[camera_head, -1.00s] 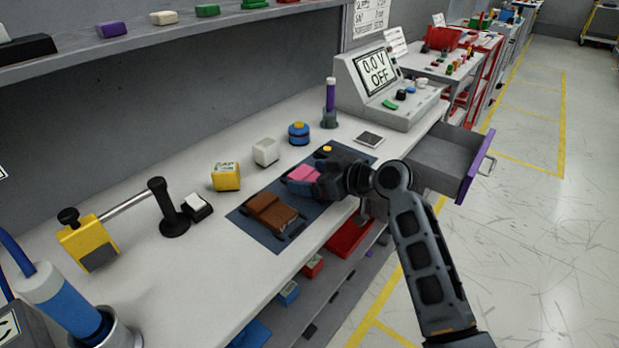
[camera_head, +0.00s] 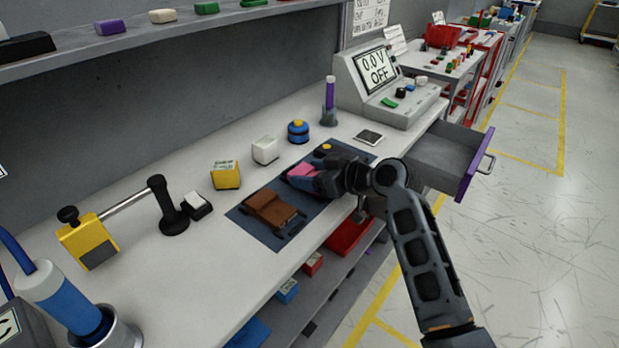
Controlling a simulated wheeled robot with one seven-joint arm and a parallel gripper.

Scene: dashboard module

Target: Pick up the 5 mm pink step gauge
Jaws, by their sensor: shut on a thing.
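The pink step gauge (camera_head: 300,170) is on or just above the dark blue mat (camera_head: 249,224) on the white bench, partly hidden by my gripper. My gripper (camera_head: 314,178) reaches in from the right and is shut on the pink gauge. Its fingers are small and dark here, and I cannot tell whether the gauge is clear of the mat.
A brown block (camera_head: 272,212) lies on the mat to the left. A yellow block (camera_head: 226,175), a white block (camera_head: 265,150) and a blue jar (camera_head: 298,132) stand behind. A meter (camera_head: 385,85) and an open drawer (camera_head: 447,160) are at right.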

